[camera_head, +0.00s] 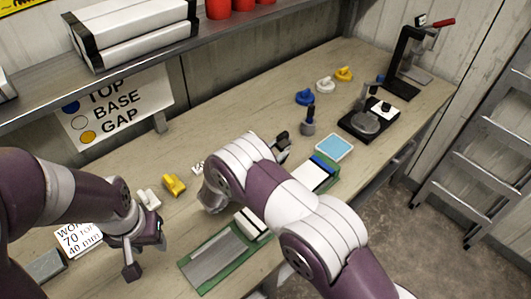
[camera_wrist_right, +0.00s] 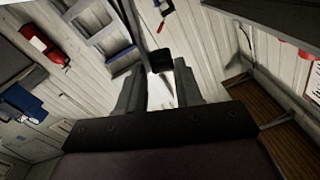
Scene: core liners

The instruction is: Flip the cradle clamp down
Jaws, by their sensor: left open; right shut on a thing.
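A long green cradle (camera_head: 203,287) lies along the bench's front edge. Its near part has a bare grey channel, and white pieces (camera_head: 309,177) with a blue end lie in its far part. My right forearm covers its middle. My right gripper (camera_head: 282,146) is beyond the cradle, partly hidden by its own wrist. In the right wrist view the gripper (camera_wrist_right: 160,92) is shut on a white piece with a dark block (camera_wrist_right: 161,60) at its end. I cannot tell whether this is the clamp. My left gripper (camera_head: 147,257) is open and empty, left of the cradle.
Yellow (camera_head: 173,184) and white (camera_head: 149,199) caps lie between the arms. A light-blue pad (camera_head: 334,147), grey tool (camera_head: 308,123), black fixture (camera_head: 370,118) and red-handled stand (camera_head: 405,60) are farther right. A ladder (camera_head: 488,150) leans beside the bench.

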